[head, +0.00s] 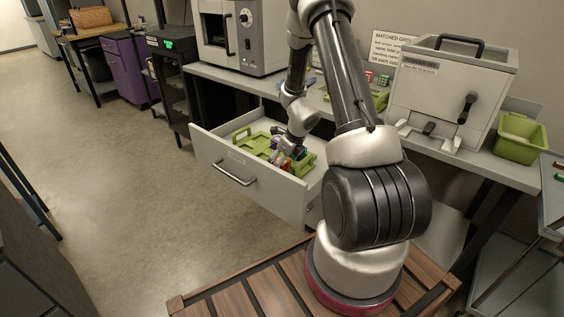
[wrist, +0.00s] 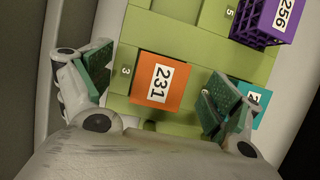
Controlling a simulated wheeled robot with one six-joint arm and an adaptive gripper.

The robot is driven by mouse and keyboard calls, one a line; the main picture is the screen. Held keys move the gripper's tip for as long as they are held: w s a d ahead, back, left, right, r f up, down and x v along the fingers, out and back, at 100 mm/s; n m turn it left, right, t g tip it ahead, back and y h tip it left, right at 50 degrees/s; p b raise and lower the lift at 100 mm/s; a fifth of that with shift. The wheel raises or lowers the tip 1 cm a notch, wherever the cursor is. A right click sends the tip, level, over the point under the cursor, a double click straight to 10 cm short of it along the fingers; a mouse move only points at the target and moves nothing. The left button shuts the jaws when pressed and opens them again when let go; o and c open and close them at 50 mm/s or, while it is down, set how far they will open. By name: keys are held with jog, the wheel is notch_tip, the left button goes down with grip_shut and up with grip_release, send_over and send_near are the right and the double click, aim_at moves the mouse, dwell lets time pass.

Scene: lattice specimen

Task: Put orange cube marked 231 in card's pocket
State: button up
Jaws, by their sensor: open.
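The orange cube marked 231 (wrist: 158,82) sits in a green tray (wrist: 180,35) beside a "3" label in the wrist view. My gripper (wrist: 155,92) is open, with one finger left of the cube and the other to its right. The fingers look apart from the cube. In the head view my gripper (head: 287,150) reaches down into an open drawer (head: 235,172) that holds the green tray (head: 305,162). The card with its pocket cannot be made out with certainty.
A purple lattice cube marked 256 (wrist: 265,20) sits at the tray's upper right. A teal piece (wrist: 250,98) lies right behind my right finger. The drawer walls enclose the tray. A bench holds a grey machine (head: 450,95), a sign (head: 388,48) and a green bin (head: 519,138).

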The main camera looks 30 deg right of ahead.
aim_at(286, 162)
jog(key=shift+r, duration=0.1)
jog(key=shift+v, duration=2.45)
jog(key=shift+r, duration=0.1)
jog(key=v, duration=1.1)
jog(key=shift+r, duration=0.4)
jog(key=shift+s, duration=0.1)
